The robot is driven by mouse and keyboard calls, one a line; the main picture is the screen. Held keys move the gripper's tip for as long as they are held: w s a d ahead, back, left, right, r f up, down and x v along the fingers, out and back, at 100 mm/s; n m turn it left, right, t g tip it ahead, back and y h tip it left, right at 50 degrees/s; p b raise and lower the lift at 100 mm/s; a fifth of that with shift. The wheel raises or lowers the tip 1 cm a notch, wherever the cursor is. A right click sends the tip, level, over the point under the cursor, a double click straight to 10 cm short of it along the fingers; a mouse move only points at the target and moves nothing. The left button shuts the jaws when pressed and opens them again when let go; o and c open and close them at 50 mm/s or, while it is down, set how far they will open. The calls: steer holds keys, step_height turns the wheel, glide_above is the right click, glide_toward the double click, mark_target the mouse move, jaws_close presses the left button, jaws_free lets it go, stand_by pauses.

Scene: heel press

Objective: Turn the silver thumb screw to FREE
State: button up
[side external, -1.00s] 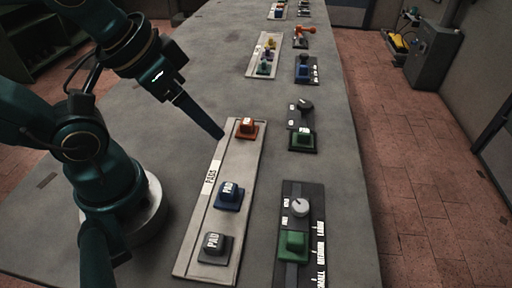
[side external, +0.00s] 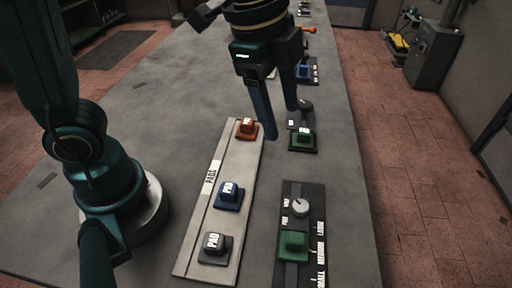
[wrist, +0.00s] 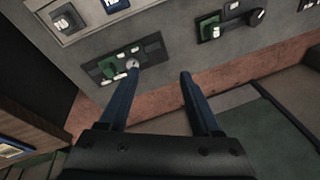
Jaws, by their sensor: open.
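The silver thumb screw (side external: 300,208) is a small round knob on a dark plate (side external: 290,270), behind a green block (side external: 293,244). Small white labels lie beside the screw, too small to read surely. The screw also shows in the wrist view (wrist: 132,64), close to the left finger. My gripper (side external: 281,124) is open and empty, its two blue fingers pointing down. In the side view it is above the table, farther back than the screw and apart from it.
A pale board marked PADS (side external: 208,180) carries an orange, a blue and a dark grey pad block. A second dark plate with a green block (side external: 303,139) and a black knob stands behind the screw's plate. Bare grey table lies left of the board.

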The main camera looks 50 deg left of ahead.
mark_target(301, 205)
steer(key=d+f+m+g, duration=0.1)
steer(key=d+f, duration=0.1)
steer(key=f, duration=0.1)
steer(key=d+f+m, duration=0.1)
steer(key=d+f, duration=0.1)
steer(key=d, duration=0.1)
steer(key=d+f+m+g, duration=0.1)
steer(key=d+f+m, duration=0.1)
steer(key=f, duration=0.1)
steer(key=shift+s+d+f+g+y, duration=0.15)
steer(key=shift+f+g+y, duration=0.15)
steer(key=shift+f+y, duration=0.1)
steer(key=shift+f, duration=2.35)
steer(key=shift+c, duration=0.3)
jaws_close()
